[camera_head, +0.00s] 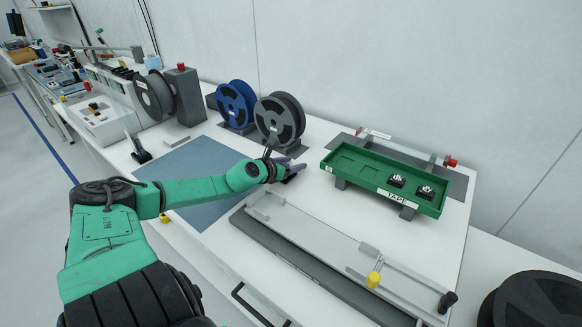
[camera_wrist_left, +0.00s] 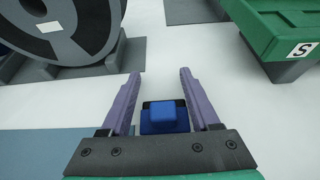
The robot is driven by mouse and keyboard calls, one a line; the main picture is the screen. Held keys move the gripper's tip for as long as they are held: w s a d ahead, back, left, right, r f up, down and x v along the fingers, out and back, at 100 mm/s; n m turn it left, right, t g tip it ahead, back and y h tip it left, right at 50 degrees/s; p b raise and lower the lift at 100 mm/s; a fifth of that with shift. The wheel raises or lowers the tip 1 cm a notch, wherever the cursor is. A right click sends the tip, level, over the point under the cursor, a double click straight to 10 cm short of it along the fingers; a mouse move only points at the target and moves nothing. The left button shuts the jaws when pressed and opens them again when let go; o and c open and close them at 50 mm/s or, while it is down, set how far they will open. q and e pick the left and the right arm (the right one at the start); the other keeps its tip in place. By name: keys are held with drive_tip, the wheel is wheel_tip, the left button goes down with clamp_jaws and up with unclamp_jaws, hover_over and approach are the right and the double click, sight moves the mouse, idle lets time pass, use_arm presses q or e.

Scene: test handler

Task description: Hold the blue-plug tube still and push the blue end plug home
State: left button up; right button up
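My left gripper (camera_head: 290,168) hangs over the white bench, between the grey reel and the green tray. In the left wrist view its two purple fingers (camera_wrist_left: 160,74) are open and apart. A small blue block on a dark base (camera_wrist_left: 165,116) shows between the finger bases, partly hidden by the palm. I cannot tell whether it is the blue end plug. No tube with a blue plug can be made out clearly. A long pale, clear-looking rail (camera_head: 320,240) lies along a dark grey base at the front of the bench. My right gripper is not in view.
A green tray marked TAPE (camera_head: 345,163) stands right of the gripper with two small black parts. A grey reel (camera_head: 277,122) and a blue reel (camera_head: 235,103) stand behind. A yellow knob (camera_head: 374,279) stands on the rail. A blue-grey mat (camera_head: 190,160) lies left.

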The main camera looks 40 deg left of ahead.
use_arm(q)
drive_tip(key=shift+s+d+r, duration=0.25)
drive_tip(key=shift+s+r, duration=0.45)
drive_tip(key=shift+s, duration=0.1)
drive_tip(key=c, duration=0.9)
drive_tip(key=shift+s, duration=0.1)
clamp_jaws()
drive_tip(key=shift+w+f, duration=0.1)
drive_tip(key=shift+w, duration=0.1)
drive_tip(key=shift+w+f, duration=0.1)
wheel_tip(320, 180, up, 20)
drive_tip(key=p, duration=1.7)
drive_tip(key=shift+p, duration=0.3)
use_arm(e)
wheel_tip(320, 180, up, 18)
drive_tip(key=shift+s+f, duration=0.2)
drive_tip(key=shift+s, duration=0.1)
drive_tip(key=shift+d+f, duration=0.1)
